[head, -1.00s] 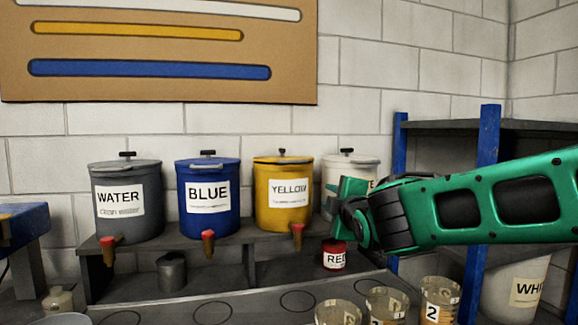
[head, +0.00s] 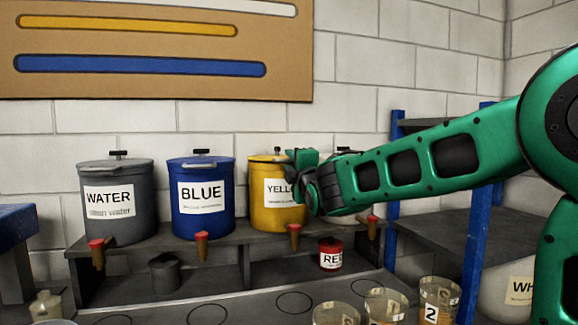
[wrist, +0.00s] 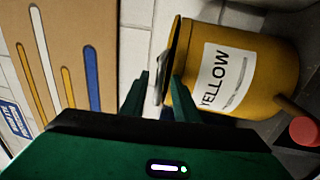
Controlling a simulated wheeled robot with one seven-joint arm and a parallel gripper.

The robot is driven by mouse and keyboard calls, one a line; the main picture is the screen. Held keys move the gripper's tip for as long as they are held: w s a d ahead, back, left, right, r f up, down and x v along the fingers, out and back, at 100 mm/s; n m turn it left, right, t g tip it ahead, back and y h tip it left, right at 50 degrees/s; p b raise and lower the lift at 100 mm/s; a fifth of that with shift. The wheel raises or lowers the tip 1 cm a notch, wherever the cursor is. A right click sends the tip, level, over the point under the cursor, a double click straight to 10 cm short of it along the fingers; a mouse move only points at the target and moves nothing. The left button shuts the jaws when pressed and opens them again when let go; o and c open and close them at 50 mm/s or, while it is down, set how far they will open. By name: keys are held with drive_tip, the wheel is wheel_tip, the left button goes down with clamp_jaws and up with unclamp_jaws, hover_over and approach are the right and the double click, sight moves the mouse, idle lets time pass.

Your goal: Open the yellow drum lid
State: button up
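The yellow drum (head: 265,215) stands on the dark shelf, third from the left, with a label that my gripper partly covers. Its flat lid (head: 262,158) looks closed, with a dark knob (head: 278,151) on top. My gripper (head: 294,160) is at the right side of the lid, at about lid height. In the wrist view the yellow drum (wrist: 262,65) lies sideways at the right. My gripper's two fingers (wrist: 160,100) are apart there, with the grey knob (wrist: 158,88) showing between them. I cannot tell whether they touch it.
The blue drum (head: 200,215) and the grey water drum (head: 118,220) stand to the left. A pale drum (head: 345,156) is mostly hidden behind my arm. Red-tipped taps stick out in front. A red can (head: 330,256) and several clear beakers (head: 440,295) are lower down.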

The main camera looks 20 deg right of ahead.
drive_tip(key=shift+w+r, duration=0.1)
drive_tip(key=shift+w, duration=0.35)
